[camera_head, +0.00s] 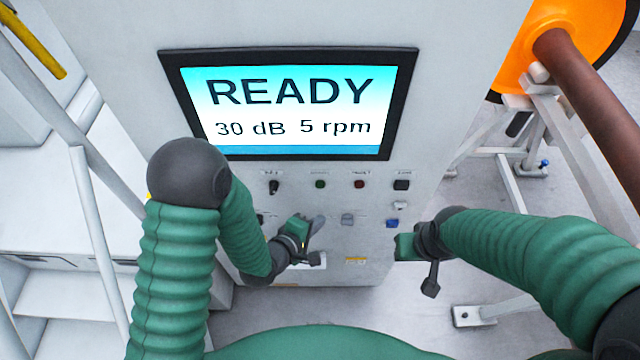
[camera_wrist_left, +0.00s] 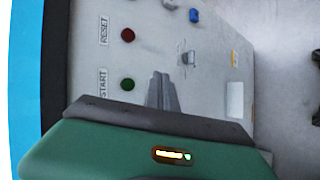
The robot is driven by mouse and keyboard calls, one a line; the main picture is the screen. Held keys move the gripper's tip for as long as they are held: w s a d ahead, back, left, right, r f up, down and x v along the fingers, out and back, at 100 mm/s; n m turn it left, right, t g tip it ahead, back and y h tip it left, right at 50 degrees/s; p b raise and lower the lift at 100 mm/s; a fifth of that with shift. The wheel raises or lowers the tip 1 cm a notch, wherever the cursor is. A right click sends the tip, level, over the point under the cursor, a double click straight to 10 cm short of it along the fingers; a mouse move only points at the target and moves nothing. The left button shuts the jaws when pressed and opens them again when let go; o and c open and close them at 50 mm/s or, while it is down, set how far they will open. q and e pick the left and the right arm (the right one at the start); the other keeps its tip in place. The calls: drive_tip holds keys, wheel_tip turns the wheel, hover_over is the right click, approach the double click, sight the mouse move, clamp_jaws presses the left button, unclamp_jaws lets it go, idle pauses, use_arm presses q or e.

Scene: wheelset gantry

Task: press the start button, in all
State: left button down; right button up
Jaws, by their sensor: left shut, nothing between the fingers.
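The control cabinet's grey front panel (camera_head: 335,262) faces me. The green start button (camera_head: 320,184) is in its upper row, left of a red button (camera_head: 359,184). The left wrist view shows the green button (camera_wrist_left: 127,84) beside the label START and the red button (camera_wrist_left: 127,35) beside RESET. My left gripper (camera_head: 318,223) is in front of the panel, below the green button in the picture. In the wrist view its closed, empty fingers (camera_wrist_left: 161,78) are to the right of the green button, apart from it in the picture. My right gripper (camera_head: 431,288) hangs near the panel's right edge; its finger opening is unclear.
A screen (camera_head: 300,100) above the buttons reads READY, 30 dB, 5 rpm. A black knob (camera_head: 273,186), black switch (camera_head: 401,185) and blue control (camera_head: 392,223) are nearby. A frame with a brown shaft (camera_head: 590,90) and orange disc stands at right. White steps with rails are at left.

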use_arm(q)
approach(327, 187)
wheel_tip(327, 187, down, 3)
drive_tip(key=w+d, duration=0.1)
drive_tip(key=d, duration=0.1)
drive_tip(key=shift+w+r, duration=0.25)
drive_tip(key=shift+w, duration=0.05)
idle(1.7)
drive_tip(key=shift+w+r, duration=0.1)
drive_tip(key=shift+w, duration=0.25)
drive_tip(key=shift+w, duration=0.4)
idle(0.7)
drive_tip(key=shift+s, duration=0.8)
drive_tip(key=shift+s, duration=0.15)
